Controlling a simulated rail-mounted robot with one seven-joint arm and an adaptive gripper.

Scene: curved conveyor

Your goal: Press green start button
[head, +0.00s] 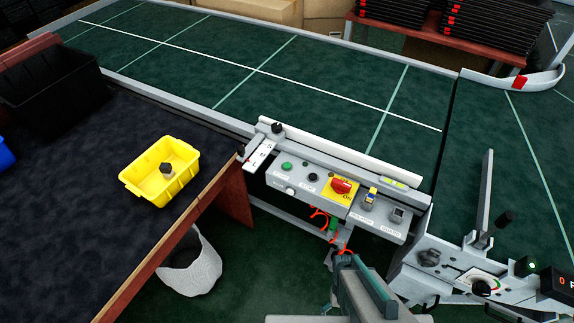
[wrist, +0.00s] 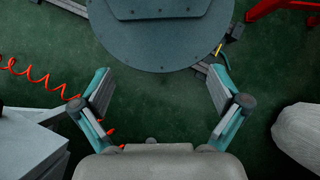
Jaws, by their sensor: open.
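The green button (head: 286,166) is a small round button on the upper left of the grey control panel (head: 278,184), which is mounted on the near side of the conveyor. A black button sits to its right and a white button below it. A red mushroom button (head: 341,186) stands on a yellow plate farther right. My gripper (wrist: 160,75) is open and empty in the wrist view, its two fingers spread wide over the green floor. In the head view, my arm is at the bottom centre, below the panel. The green button cannot be made out in the wrist view.
A yellow bin (head: 150,188) with a small dark object stands on the dark table at left. A red coiled cable (wrist: 35,78) hangs near my gripper. A large grey disc (wrist: 160,45) lies beyond the fingers.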

